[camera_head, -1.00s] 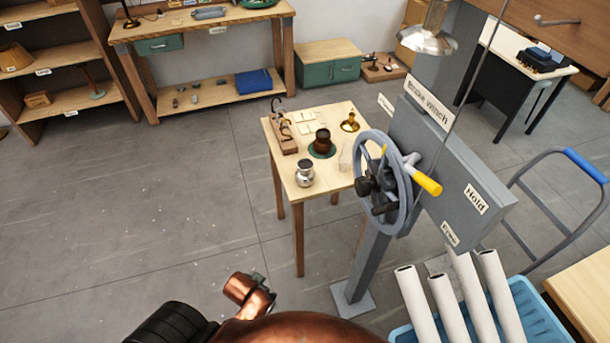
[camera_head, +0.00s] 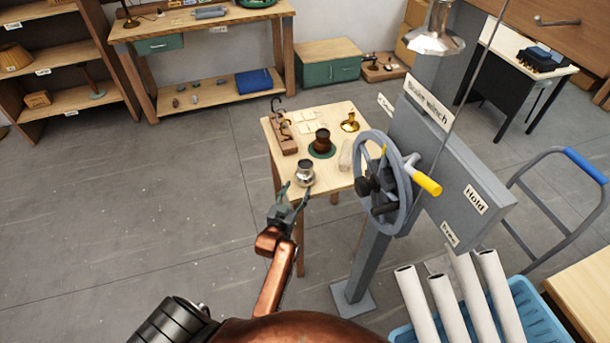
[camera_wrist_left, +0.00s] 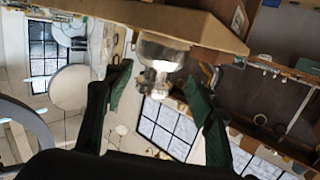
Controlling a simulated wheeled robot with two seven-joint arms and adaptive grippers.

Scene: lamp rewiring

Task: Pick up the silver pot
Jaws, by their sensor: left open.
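The silver pot (camera_head: 305,172) stands upright near the front left corner of the small wooden table (camera_head: 325,177). My left gripper (camera_head: 296,190) is open and empty at the table's front edge, with its fingertips just in front of the pot. In the left wrist view the pot (camera_wrist_left: 162,50) shows ahead, roughly between the two spread green-padded fingers (camera_wrist_left: 158,85). I cannot tell whether a fingertip touches it. My right gripper is not in view.
A dark brown pot (camera_head: 322,141) sits on a green mat behind the silver pot. A brass candlestick (camera_head: 350,123) and a wooden block with hooks (camera_head: 285,138) stand farther back. The winch's handwheel (camera_head: 384,184) rises close at the table's right. Floor on the left is clear.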

